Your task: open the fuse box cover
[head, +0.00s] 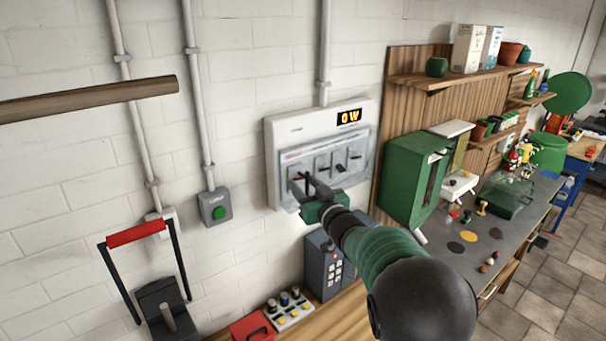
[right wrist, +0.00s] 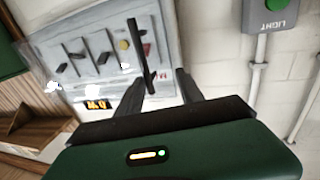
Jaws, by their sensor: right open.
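The fuse box (head: 290,128) is a white wall box with a lit display reading "0W". Its clear cover (head: 358,150) lies over the front, with several dark switches behind it; the cover also shows in the right wrist view (right wrist: 75,38). I cannot tell whether it stands slightly ajar. My right gripper (head: 302,181) is at the cover's lower left part, open. In the right wrist view its two dark fingers (right wrist: 158,82) point at the cover, and a dark upright bar (right wrist: 140,50) on it reaches between the fingertips. Contact is unclear. My left gripper is out of view.
A grey box with a green button (head: 216,208) is on the wall to the left. A green cabinet (head: 408,180) stands close on the right beside a cluttered grey workbench (head: 455,265). A red-handled lever (head: 137,234) is at lower left. A dark-grey unit (head: 325,262) stands below.

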